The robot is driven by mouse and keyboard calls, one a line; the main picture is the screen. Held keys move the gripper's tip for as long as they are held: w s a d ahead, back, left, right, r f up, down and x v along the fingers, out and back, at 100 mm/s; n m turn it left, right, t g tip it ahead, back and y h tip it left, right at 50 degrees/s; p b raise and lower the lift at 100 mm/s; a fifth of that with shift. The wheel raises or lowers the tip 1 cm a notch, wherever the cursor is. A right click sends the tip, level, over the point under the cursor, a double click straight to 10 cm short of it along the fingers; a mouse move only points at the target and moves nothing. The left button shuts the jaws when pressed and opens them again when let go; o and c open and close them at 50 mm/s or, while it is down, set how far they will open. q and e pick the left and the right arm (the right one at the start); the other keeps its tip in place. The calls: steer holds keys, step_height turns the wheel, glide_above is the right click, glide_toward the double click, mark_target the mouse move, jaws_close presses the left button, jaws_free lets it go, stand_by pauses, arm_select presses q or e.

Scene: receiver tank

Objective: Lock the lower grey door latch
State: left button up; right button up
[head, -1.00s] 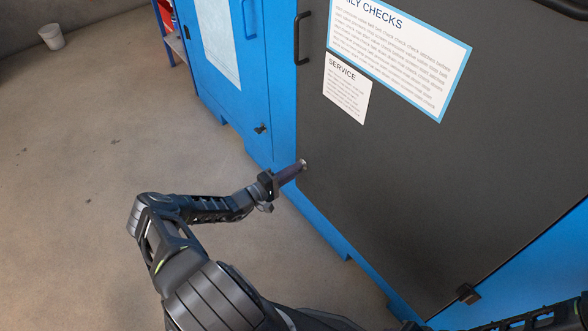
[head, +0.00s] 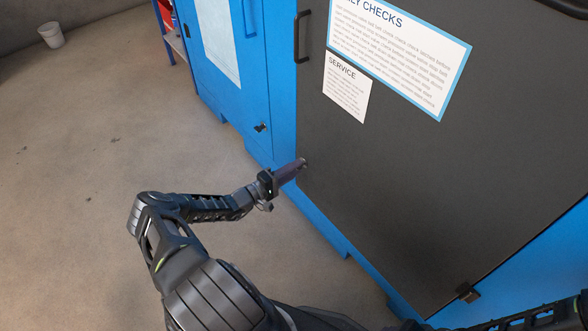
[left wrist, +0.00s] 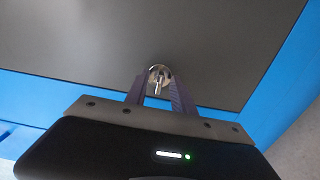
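The grey door (head: 400,190) is a large dark panel with a blue frame, and it looks closed. Its lower latch (head: 304,162) is a small metal fitting at the door's lower left corner. In the left wrist view the latch (left wrist: 158,78) is a round silver plate with a narrow lever pointing down in the picture. My left gripper (head: 298,168) is at the latch. Its two purple fingers (left wrist: 158,88) stand on either side of the lever, with a visible gap, so it looks open. Whether a finger touches the lever cannot be told. My right gripper is out of view.
A dark handle (head: 302,38) is on the grey door's upper left edge. A blue cabinet door (head: 232,70) with a black latch (head: 261,128) stands to the left. A dark fitting (head: 467,292) is at the bottom right. A white bucket (head: 51,36) stands on the open floor.

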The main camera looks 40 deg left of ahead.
arm_select(q)
steer(key=p+v, duration=0.1)
steer(key=v, duration=0.6)
steer(key=shift+s, duration=0.3)
steer(key=shift+a, duration=0.1)
